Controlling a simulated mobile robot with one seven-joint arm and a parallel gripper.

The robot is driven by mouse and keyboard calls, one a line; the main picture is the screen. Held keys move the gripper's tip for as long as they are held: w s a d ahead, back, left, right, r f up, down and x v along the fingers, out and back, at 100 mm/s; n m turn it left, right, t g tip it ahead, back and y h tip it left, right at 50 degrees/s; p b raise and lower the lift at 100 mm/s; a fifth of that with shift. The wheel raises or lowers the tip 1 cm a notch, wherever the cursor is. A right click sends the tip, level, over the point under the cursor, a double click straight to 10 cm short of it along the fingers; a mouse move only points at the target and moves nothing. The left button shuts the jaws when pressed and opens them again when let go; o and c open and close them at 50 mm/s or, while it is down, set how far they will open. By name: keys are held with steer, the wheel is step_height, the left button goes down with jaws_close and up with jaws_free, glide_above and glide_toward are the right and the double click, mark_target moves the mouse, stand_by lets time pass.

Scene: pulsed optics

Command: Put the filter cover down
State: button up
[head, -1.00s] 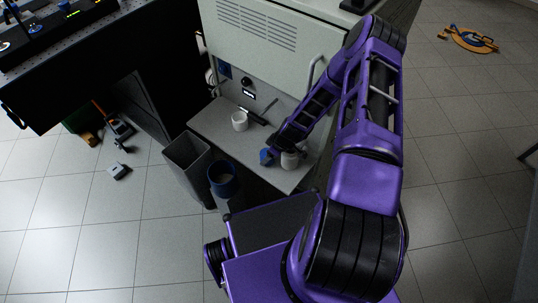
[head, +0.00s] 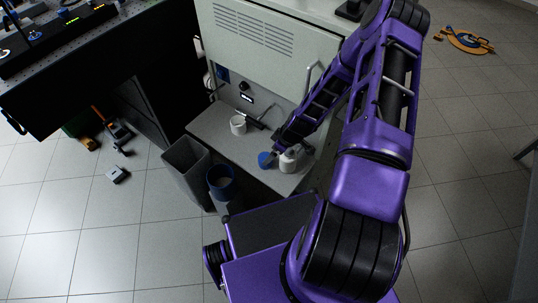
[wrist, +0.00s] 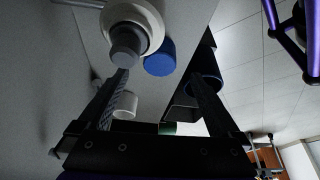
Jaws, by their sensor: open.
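A round blue cover, which I take to be the filter cover (head: 265,160), sits on the grey shelf, close beside a white canister (head: 288,162). In the wrist view the blue cover (wrist: 160,58) is just beyond and between my spread fingertips. The white canister with a grey knob on its end (wrist: 125,46) is directly to its left, near the left finger. My gripper (wrist: 160,75) is open with nothing between its fingers. In the head view my gripper (head: 277,150) is just behind the cover and partly hides that spot.
A white cup (head: 238,125) and a dark tool (head: 252,121) lie farther back on the shelf (head: 213,127). A grey bin (head: 187,166) and a blue-rimmed bin (head: 221,182) stand left of its front edge. The cabinet (head: 275,45) rises behind.

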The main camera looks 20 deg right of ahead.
steer(key=shift+v, duration=2.4)
